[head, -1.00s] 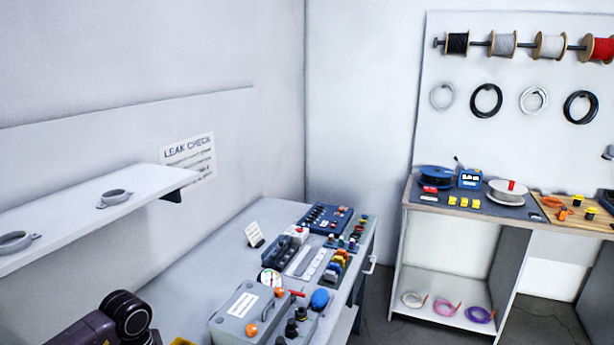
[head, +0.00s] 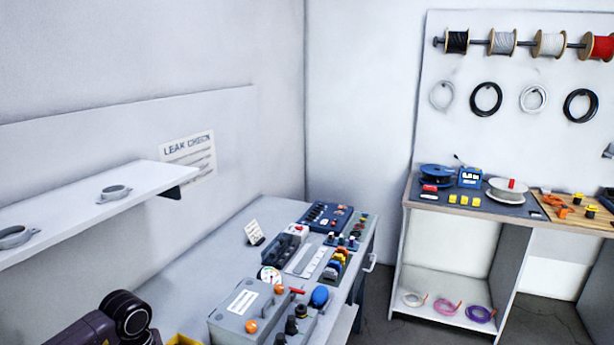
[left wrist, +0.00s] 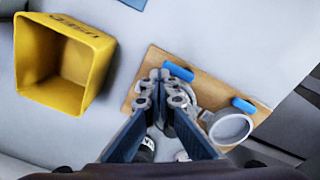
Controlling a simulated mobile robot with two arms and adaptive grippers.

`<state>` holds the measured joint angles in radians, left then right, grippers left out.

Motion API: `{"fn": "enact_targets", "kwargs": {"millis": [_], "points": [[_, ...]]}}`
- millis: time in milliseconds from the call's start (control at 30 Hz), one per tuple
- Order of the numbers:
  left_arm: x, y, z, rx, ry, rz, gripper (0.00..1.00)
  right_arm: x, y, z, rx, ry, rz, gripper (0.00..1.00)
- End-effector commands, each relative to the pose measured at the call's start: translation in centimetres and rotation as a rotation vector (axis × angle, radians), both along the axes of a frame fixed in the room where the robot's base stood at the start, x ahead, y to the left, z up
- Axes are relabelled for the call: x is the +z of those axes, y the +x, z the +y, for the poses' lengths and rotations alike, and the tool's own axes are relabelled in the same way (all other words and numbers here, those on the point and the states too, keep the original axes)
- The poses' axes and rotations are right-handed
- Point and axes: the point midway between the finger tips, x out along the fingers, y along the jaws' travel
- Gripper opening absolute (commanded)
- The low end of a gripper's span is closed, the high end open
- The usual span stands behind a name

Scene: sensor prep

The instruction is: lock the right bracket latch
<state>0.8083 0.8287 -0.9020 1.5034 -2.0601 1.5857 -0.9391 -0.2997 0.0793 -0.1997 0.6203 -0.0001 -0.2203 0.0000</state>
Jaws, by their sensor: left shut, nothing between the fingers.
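In the left wrist view a wooden board (left wrist: 140,91) lies on the pale bench. Two blue latch handles are on it: a left one (left wrist: 178,71) just past my fingertips, and a right one (left wrist: 243,105) near the board's right end. A grey ring-shaped bracket (left wrist: 230,136) sits beside the right handle. Another grey part is mostly hidden behind my fingers. My left gripper (left wrist: 160,77) is shut and empty, its tips over the board close to the left handle; I cannot tell whether they touch. I cannot tell whether either latch is locked. My right gripper is not in view.
A yellow bin (left wrist: 105,57) stands open left of the board. In the head view a grey box (head: 240,310) and several control panels stand on the bench. A wall shelf (head: 95,205) with grey brackets is above it at left.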

Motion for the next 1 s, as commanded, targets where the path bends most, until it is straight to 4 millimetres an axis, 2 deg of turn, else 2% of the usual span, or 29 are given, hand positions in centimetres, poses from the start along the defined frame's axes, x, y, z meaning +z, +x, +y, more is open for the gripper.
{"fn": "enact_targets", "kwargs": {"millis": [33, 1000], "points": [[-0.5, -0.2, -0.1, -0.001, 0.0, 0.006, 0.0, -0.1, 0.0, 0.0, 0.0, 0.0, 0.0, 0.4], [-0.8, -0.7, -2.0, -0.006, -0.004, 0.012, 0.0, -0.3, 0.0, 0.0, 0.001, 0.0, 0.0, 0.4]]}}
